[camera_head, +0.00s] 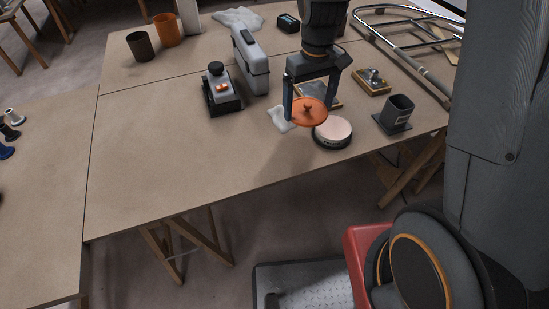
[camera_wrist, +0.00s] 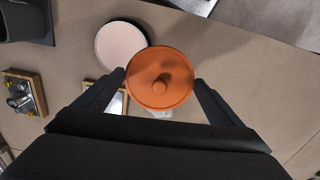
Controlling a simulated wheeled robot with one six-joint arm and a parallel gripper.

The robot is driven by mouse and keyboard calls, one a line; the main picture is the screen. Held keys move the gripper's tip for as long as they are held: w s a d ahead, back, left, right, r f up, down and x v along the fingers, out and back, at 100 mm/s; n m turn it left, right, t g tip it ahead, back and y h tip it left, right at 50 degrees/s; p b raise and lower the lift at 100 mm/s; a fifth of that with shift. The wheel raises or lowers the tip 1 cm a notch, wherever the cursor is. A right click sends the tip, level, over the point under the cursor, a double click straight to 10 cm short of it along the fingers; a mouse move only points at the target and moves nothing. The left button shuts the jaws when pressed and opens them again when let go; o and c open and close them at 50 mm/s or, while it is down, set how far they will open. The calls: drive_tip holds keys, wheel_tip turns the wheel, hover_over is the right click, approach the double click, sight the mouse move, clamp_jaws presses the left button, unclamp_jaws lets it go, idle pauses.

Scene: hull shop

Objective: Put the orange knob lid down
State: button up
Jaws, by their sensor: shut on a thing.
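The orange knob lid (camera_head: 309,113) is a round disc with a small knob on top. My gripper (camera_head: 309,101) is shut on it and holds it level, seemingly a little above the table. In the wrist view the lid (camera_wrist: 160,78) sits between the two dark fingers (camera_wrist: 160,88), knob toward the camera. A round container with a pale pink top and dark side (camera_head: 333,132) stands just right of and in front of the lid. In the wrist view this pale disc (camera_wrist: 121,46) is partly overlapped by the lid.
A white cloth (camera_head: 280,119) lies left of the lid. A dark square cup (camera_head: 398,111) and a wooden block with metal fittings (camera_head: 371,82) stand to the right. A grey device (camera_head: 218,91) and a grey case (camera_head: 251,65) stand left. The table's front left (camera_head: 150,160) is clear.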

drive_tip(key=s+a+n+b, duration=0.1)
drive_tip(key=s+a+n, duration=0.5)
drive_tip(key=a, duration=0.1)
hover_over(285, 155)
wheel_tip(285, 155, down, 5)
drive_tip(key=shift+s+f, duration=0.1)
drive_tip(key=shift+f+p, duration=0.5)
drive_tip(key=shift+f, duration=1.9)
drive_tip(key=shift+f, duration=0.15)
drive_tip(key=o, duration=0.8)
